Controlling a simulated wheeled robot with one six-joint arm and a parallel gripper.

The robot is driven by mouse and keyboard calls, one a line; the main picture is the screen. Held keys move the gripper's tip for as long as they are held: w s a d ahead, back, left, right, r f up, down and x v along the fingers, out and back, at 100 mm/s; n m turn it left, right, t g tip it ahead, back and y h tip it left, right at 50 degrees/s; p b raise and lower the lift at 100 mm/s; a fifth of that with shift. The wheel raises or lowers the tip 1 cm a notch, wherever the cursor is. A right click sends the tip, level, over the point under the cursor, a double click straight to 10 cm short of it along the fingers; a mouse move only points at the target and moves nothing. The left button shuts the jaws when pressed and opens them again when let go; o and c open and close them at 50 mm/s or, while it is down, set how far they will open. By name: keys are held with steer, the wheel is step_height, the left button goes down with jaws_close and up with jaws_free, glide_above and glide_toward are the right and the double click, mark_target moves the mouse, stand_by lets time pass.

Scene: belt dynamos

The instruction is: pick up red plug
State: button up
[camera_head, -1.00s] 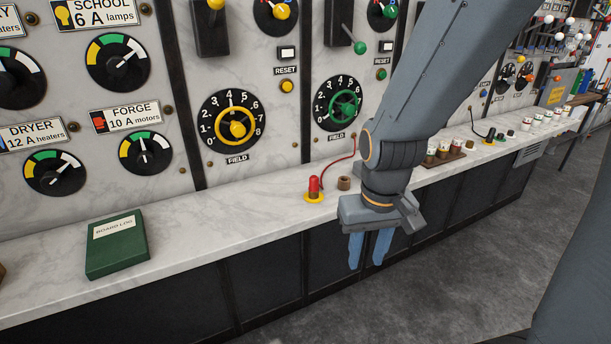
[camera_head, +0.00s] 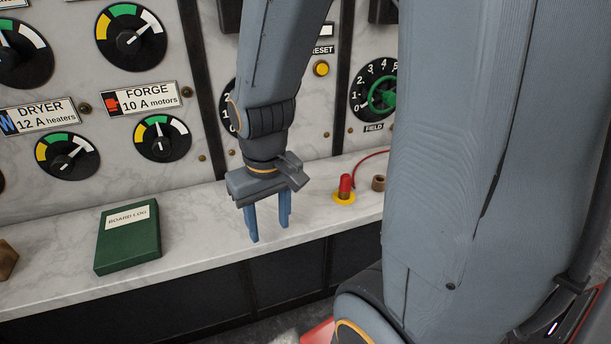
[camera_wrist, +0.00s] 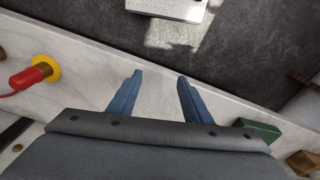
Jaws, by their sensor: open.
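The red plug (camera_head: 345,186) stands upright in a yellow ring (camera_head: 344,198) on the marble ledge, with a red cord running from it towards the panel. In the wrist view the red plug (camera_wrist: 27,77) and its yellow ring (camera_wrist: 46,68) show at the far left, outside the fingers. My gripper (camera_head: 268,230) is open and empty. It points down over the ledge, to the left of the plug and apart from it. In the wrist view my gripper (camera_wrist: 155,92) has its two blue fingers spread with only ledge and floor between them.
A green board log book (camera_head: 128,237) lies on the ledge left of my gripper. A small brown socket (camera_head: 379,183) stands just right of the plug. The upright panel with dials (camera_head: 162,138) rises behind the ledge. The ledge between book and plug is otherwise clear.

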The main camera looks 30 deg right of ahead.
steer(key=shift+w+d+r+n+p, duration=0.2)
steer(key=shift+w+d+r+n, duration=0.2)
steer(key=shift+w+d, duration=0.2)
steer(key=shift+w+d+r+n+p, duration=0.25)
steer(key=shift+w+d+n, duration=0.15)
steer(key=shift+w+d, duration=0.15)
steer(key=w+d+r+n+p, duration=0.1)
steer(key=w+d+r+n, duration=0.15)
steer(key=d, duration=0.35)
step_height(320, 180, up, 3)
steer(key=n+p, duration=0.2)
steer(key=n, duration=0.6)
glide_above(347, 175)
steer(key=a, duration=0.1)
steer(key=shift+r+g, duration=0.1)
steer(key=shift+g, duration=0.3)
steer(key=shift+d, duration=0.3)
steer(key=shift+d+f+p, duration=0.1)
steer(key=shift+f+p, duration=0.2)
steer(key=shift+p, duration=0.05)
steer(key=shift+f+p, duration=1.05)
steer(key=shift+f, duration=2.5)
steer(key=shift+c, duration=0.3)
jaws_close()
